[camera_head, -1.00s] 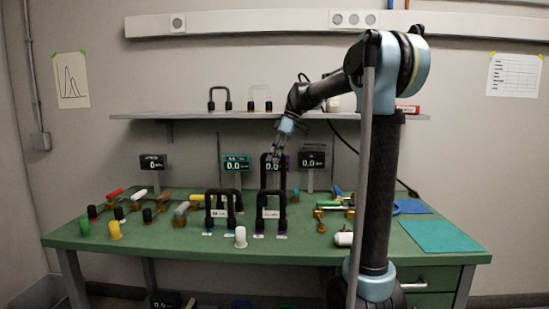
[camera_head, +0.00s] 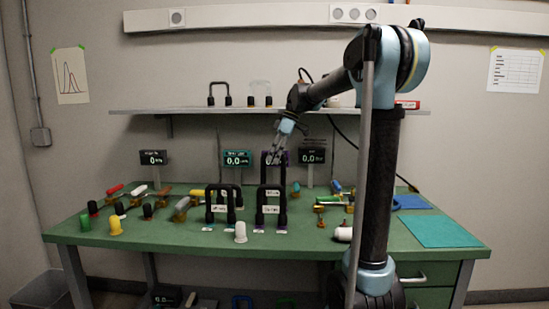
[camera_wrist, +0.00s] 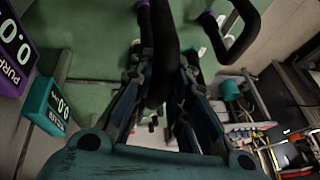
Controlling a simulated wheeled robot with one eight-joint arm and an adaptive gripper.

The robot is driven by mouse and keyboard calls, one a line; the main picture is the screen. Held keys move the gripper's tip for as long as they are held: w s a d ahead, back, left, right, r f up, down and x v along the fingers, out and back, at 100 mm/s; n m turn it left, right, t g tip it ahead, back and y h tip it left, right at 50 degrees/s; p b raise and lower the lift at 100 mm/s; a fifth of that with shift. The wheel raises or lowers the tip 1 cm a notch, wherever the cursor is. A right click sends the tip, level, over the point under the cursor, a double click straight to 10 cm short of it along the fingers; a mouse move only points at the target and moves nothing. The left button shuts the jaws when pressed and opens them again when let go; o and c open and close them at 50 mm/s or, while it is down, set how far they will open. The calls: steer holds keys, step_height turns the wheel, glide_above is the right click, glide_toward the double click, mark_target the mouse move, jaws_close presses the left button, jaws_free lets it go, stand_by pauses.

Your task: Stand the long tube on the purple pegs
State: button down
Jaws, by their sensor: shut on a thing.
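My gripper (camera_head: 276,160) is shut on a long black tube (camera_head: 265,172), an upside-down U, behind the front row of tubes at the back middle of the bench. In the wrist view the tube (camera_wrist: 163,50) runs between my gripper's fingers (camera_wrist: 155,95). A purple bit (camera_wrist: 141,4) shows at its far end at the top edge; I cannot tell whether that is a peg or whether the tube touches one. Another black U tube (camera_wrist: 246,38) is to the right, with a purple piece (camera_wrist: 222,19) near it. The purple pegs are mostly hidden in the head view.
Black U tubes with white labels stand in front, at left (camera_head: 210,205) and right (camera_head: 261,205). A white plug (camera_head: 240,232) stands before them. A purple display (camera_wrist: 12,55) and a teal display (camera_wrist: 45,108) are close on the left in the wrist view. The bench's right side has blue-green mats (camera_head: 440,232).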

steer(key=shift+f, duration=0.3)
steer(key=c, duration=1.4)
jaws_free()
steer(key=shift+c, duration=0.2)
steer(key=shift+r, duration=0.15)
steer(key=v, duration=1.1)
steer(key=shift+d+r, duration=0.2)
steer(key=shift+r, duration=0.1)
